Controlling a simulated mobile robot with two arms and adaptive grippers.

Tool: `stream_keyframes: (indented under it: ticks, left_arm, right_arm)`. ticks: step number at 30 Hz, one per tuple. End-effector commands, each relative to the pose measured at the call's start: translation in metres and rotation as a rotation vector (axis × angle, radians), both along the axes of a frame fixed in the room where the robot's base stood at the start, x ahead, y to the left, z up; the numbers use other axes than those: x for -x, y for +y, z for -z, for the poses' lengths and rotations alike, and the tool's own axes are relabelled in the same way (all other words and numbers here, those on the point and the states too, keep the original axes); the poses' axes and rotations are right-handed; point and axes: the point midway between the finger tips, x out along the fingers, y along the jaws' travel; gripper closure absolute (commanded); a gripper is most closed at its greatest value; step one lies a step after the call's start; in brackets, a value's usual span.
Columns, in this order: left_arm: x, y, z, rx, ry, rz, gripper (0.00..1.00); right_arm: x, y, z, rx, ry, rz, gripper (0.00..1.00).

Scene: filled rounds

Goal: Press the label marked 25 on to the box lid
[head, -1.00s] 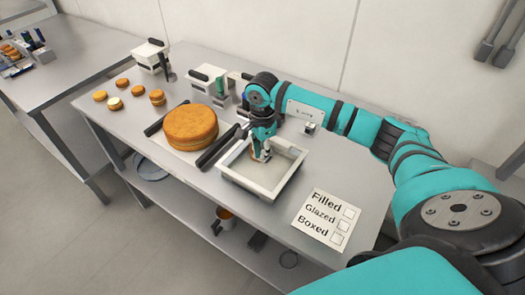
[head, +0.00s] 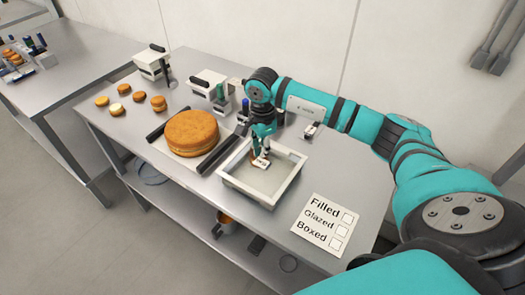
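A shallow pale box (head: 286,186) with a raised rim and a flat grey inner face sits at the front of the steel table. My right gripper (head: 261,151) points down over the back left part of it. A small white label (head: 262,163) with dark marks shows at its fingertips; the number is too small to read. The fingers look closed on the label, and I cannot tell whether it touches the surface below. My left gripper is not in view.
A large orange-brown cake round (head: 191,132) sits on a tray with dark handles, left of the box. A checklist card (head: 325,223) lies to the right. Several small rounds (head: 139,97) and white dispensers (head: 152,64) stand further back. A second table (head: 75,75) is at left.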

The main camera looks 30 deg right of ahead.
Motion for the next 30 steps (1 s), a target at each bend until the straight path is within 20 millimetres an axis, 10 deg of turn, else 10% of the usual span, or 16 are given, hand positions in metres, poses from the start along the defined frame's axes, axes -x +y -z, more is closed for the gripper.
stream_keyframes:
  ticks: [30]
  left_arm:
    - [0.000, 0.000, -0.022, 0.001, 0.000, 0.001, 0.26]
  right_arm:
    - [0.000, 0.000, -0.042, 0.000, 0.000, 0.000, 1.00]
